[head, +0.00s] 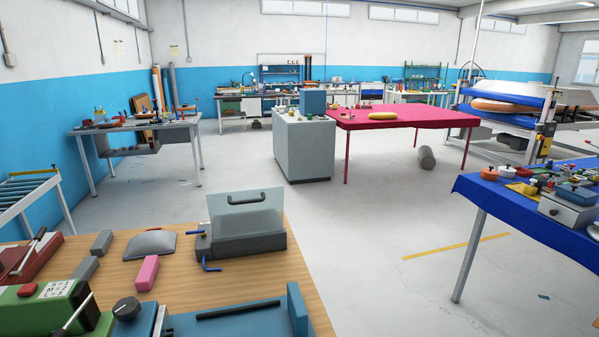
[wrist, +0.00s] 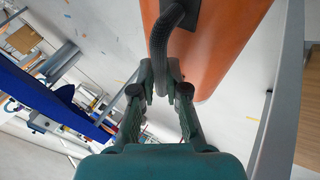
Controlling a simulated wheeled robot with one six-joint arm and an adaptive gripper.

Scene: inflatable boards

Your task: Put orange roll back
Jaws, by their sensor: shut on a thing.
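An orange roll (wrist: 225,45) fills the top middle of the wrist view, with a dark grey curved handle (wrist: 172,32) at its left side. My gripper (wrist: 165,88) has its dark green fingers closed on the lower end of this handle. The roll is close in front of the fingers, and its upper part runs out of the picture. My gripper does not show in the head view. An orange rounded thing (head: 497,106) lies between blue boards on the rack at the right of the head view; I cannot tell whether it is the same roll.
A wooden workbench (head: 180,262) with tools is close in front. A blue-covered table (head: 530,228) stands at the right and a red-covered table (head: 440,117) farther back. A grey roll (head: 427,157) is on the floor beside it. The floor between is open.

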